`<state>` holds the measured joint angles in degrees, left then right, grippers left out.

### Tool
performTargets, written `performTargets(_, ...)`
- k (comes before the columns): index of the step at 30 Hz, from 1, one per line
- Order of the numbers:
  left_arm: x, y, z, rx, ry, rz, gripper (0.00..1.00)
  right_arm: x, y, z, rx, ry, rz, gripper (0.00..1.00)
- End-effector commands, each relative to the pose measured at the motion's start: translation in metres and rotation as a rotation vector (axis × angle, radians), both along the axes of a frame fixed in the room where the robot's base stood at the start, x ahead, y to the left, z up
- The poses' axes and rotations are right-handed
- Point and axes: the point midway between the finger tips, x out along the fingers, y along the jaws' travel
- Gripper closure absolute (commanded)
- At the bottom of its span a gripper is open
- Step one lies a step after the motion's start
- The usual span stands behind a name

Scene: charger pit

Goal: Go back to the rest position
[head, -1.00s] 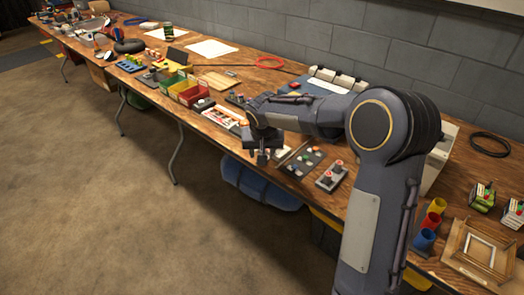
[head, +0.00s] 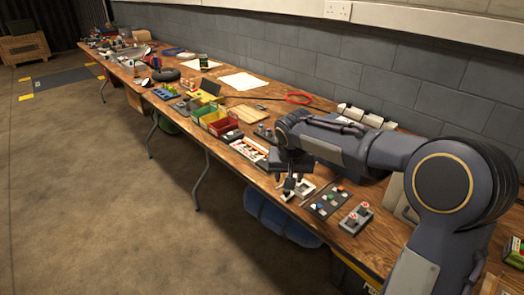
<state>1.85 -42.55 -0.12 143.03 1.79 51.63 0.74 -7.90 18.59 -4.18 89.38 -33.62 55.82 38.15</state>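My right arm comes in from the right and reaches over the long wooden table. Its gripper (head: 291,187) points down just above the table's front edge, by a small grey-white block unit (head: 305,190). The fingers are small and dark here, and I cannot tell whether they are open or shut. I see nothing clearly held in them. My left gripper and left arm are not in view.
The wooden table (head: 262,107) runs along a grey block wall. Near the arm are a dark button panel (head: 328,202), a grey unit with red buttons (head: 356,218) and coloured bins (head: 215,120). A blue bundle (head: 280,218) lies below.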

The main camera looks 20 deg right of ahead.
Motion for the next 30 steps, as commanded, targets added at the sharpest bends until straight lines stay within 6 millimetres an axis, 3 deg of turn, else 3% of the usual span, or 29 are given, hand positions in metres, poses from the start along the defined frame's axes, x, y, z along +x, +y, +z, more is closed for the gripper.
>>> performTargets(4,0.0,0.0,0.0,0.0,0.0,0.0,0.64,-0.005,-0.001,0.002,0.007,-0.001,0.003,0.57)
performTargets(7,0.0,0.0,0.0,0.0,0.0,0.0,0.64,-0.027,-0.003,0.009,0.037,-0.001,0.019,0.57)
performTargets(11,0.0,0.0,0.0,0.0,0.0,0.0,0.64,-0.087,-0.002,0.019,0.116,-0.009,0.071,0.57)
performTargets(12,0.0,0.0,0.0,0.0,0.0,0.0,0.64,-0.109,0.0,0.021,0.144,-0.014,0.091,0.57)
performTargets(18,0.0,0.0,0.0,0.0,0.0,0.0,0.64,-0.205,0.024,0.014,0.258,-0.059,0.197,0.57)
performTargets(24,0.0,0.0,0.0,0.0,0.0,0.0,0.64,-0.261,0.047,-0.002,0.32,-0.108,0.263,0.57)
performTargets(30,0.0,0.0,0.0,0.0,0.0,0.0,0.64,-0.3,0.07,-0.022,0.36,-0.158,0.313,0.57)
